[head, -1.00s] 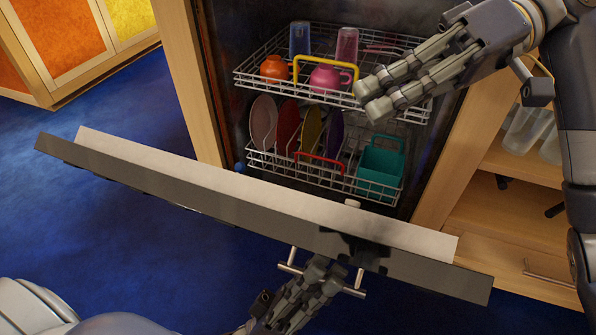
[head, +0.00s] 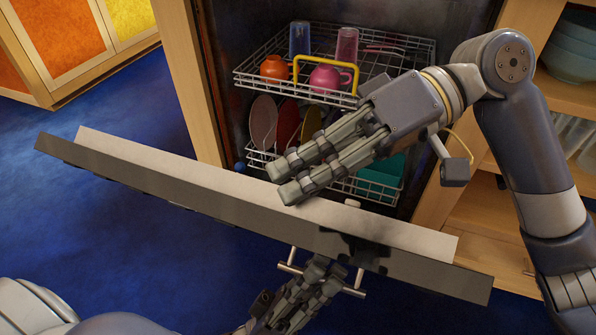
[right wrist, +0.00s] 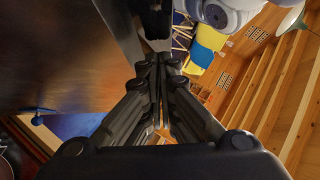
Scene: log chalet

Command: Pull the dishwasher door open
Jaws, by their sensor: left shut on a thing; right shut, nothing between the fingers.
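The dishwasher door (head: 180,192) stands partly open in the head view, its top edge tilted out well away from the opening. Its bar handle (head: 354,291) is on the outer face. My left gripper (head: 324,270) is shut on the handle from below. My right gripper (head: 281,181) is shut and empty, just above the pale inner edge of the door, in front of the lower rack. I cannot tell whether it touches the door. In the right wrist view its closed fingers (right wrist: 160,75) show in the middle, beside a dark brown surface.
Inside, the upper rack (head: 252,80) holds cups and the lower rack (head: 375,192) holds plates and a teal basket (head: 385,168). Open wooden shelves (head: 480,215) with bowls stand on the right. Blue floor (head: 70,230) is clear on the left.

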